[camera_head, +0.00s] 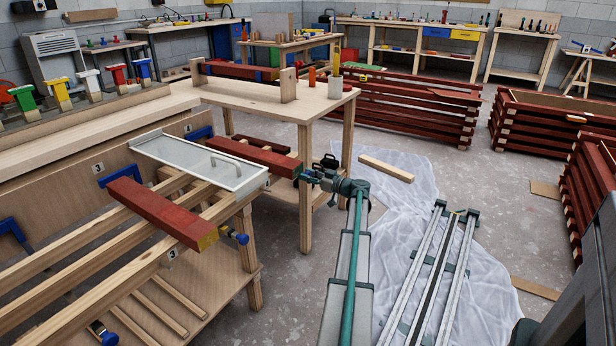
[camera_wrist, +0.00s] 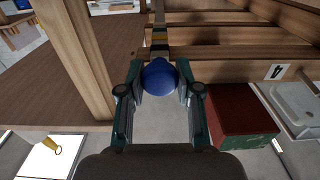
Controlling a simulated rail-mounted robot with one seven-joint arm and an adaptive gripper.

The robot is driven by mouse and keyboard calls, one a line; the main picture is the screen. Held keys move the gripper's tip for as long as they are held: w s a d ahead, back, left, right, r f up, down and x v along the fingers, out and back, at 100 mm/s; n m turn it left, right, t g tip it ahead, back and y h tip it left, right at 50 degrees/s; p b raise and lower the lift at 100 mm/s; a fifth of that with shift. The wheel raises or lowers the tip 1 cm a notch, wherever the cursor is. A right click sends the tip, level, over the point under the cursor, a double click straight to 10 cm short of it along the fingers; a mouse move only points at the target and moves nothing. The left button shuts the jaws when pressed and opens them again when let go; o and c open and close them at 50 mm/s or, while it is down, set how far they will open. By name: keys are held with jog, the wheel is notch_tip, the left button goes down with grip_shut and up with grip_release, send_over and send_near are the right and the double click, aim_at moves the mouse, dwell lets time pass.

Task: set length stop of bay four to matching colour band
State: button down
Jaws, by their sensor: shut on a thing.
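My gripper (camera_wrist: 159,82) is shut on a round blue knob (camera_wrist: 158,74) at the end of a rod (camera_wrist: 160,38) with yellow, pale and dark bands. The rod runs from the knob into the wooden bench. Beside my gripper, to the right in the wrist view, lies a red batten (camera_wrist: 238,107) with a dark green end (camera_wrist: 250,143). A number 4 label (camera_wrist: 277,72) is on the wood nearby. In the head view my gripper (camera_head: 310,176) is at the near end of this red batten (camera_head: 255,157); the knob there is mostly hidden.
A second red batten (camera_head: 160,212) with a yellow end lies across the bay marked 3, with a blue knob (camera_head: 236,236) beside it. A shallow metal tray with a handle (camera_head: 180,155) lies between the battens. A wooden post (camera_wrist: 78,60) stands left of my gripper.

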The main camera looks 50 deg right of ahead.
jog(key=s+b, duration=0.2)
jog(key=s, duration=0.4)
jog(key=shift+d+b, duration=0.25)
jog(key=shift+b, duration=0.15)
jog(key=c, duration=0.8)
grip_release()
